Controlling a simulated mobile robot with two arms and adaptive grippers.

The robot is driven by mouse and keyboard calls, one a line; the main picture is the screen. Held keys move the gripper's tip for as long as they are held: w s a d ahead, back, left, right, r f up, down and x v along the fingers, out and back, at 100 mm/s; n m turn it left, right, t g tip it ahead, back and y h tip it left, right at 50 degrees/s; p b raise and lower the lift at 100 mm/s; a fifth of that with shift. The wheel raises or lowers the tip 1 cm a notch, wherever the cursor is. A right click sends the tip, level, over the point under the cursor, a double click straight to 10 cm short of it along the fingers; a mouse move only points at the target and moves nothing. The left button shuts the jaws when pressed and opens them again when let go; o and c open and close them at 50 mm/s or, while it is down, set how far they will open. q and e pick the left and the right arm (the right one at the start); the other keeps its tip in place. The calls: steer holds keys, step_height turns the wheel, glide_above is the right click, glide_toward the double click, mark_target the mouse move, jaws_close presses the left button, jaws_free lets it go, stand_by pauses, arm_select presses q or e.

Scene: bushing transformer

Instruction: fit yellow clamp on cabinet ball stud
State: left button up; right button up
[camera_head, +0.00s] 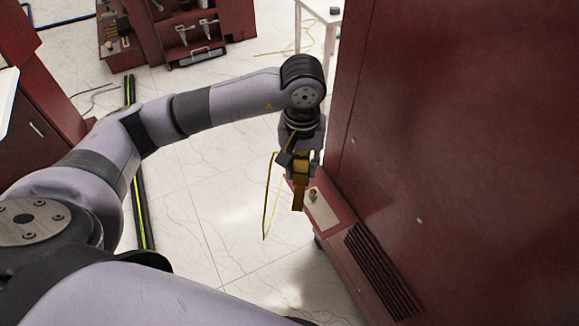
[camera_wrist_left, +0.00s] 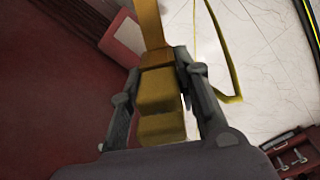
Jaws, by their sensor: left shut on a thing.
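My left gripper (camera_head: 301,164) hangs down from the left arm beside the red cabinet (camera_head: 440,130). It is shut on the yellow clamp (camera_head: 299,194), whose lower end points down. In the left wrist view the clamp (camera_wrist_left: 157,100) sits between the two fingers of my left gripper (camera_wrist_left: 160,62). A thin yellow cable (camera_head: 266,205) loops from the clamp to the left. The ball stud (camera_head: 313,194) stands on a pale plate (camera_head: 323,214) on the cabinet's low ledge, just right of the clamp in the picture; the clamp looks apart from it. My right gripper is not in view.
The cabinet's tall wall rises close to the right of my left gripper. A vent grille (camera_head: 382,270) is low on it. A black and yellow floor strip (camera_head: 138,190) lies left. A red tool cabinet (camera_head: 178,35) and a white table (camera_head: 320,14) stand at the back.

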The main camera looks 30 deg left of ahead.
arm_select(q)
steer(key=w+d+f+n, duration=0.1)
steer(key=w+f+n, duration=0.3)
steer(key=w+f, duration=0.15)
steer(key=n+p, duration=0.2)
steer(key=n, duration=0.1)
glide_above(314, 191)
step_height(314, 191, down, 7)
steer(key=shift+r, duration=0.1)
steer(key=shift+f, duration=0.2)
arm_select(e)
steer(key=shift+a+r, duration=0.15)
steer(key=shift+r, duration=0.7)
arm_select(q)
steer(key=shift+f+b, duration=0.25)
steer(key=shift+b, duration=0.2)
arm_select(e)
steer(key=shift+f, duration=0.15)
arm_select(q)
steer(key=shift+f, duration=0.3)
steer(key=shift+f+b, duration=0.65)
steer(key=shift+f, duration=0.25)
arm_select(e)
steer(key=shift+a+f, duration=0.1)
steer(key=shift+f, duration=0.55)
